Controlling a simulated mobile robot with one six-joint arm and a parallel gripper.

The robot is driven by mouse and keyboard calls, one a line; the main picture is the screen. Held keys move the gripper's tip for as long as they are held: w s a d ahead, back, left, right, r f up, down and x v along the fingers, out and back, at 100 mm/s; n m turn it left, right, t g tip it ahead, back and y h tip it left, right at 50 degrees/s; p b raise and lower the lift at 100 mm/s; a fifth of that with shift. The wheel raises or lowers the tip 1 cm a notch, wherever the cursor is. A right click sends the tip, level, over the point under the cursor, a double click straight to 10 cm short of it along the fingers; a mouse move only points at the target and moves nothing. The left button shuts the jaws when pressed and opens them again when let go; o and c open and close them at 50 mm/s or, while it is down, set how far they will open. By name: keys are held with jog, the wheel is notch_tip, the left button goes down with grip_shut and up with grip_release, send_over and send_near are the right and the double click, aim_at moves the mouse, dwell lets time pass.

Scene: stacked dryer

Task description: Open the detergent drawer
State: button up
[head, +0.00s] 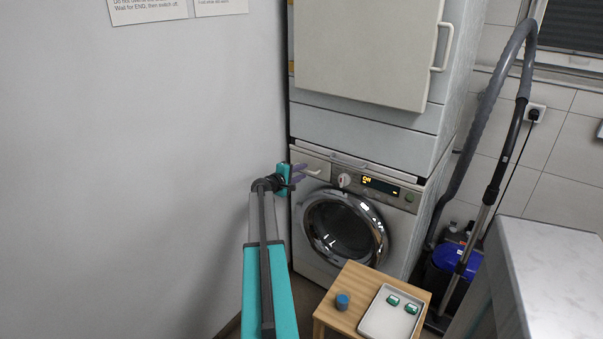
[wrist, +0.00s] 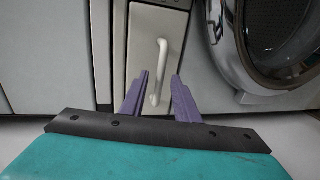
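The detergent drawer (head: 311,163) is at the upper left of the washing machine's front, left of the dial and display, and looks closed. Its pale bar handle (head: 315,172) shows just right of my gripper (head: 299,172) in the head view. In the wrist view, the drawer front (wrist: 142,40) is a beige panel with the white handle (wrist: 161,62) on it. My gripper (wrist: 160,82) is open, its two purple fingers apart on either side of the handle's lower part in the picture. I cannot tell whether either finger touches it.
The washer's round door (head: 343,227) is shut, below and right of the drawer. A dryer (head: 368,50) is stacked above. A wooden stool (head: 330,309) with a blue cap (head: 342,301) and white tray (head: 375,324) stands in front. A wall (head: 150,170) is close on the left.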

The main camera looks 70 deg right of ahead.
jog(key=shift+d, duration=0.15)
grip_shut()
jog(key=shift+s+f, duration=0.1)
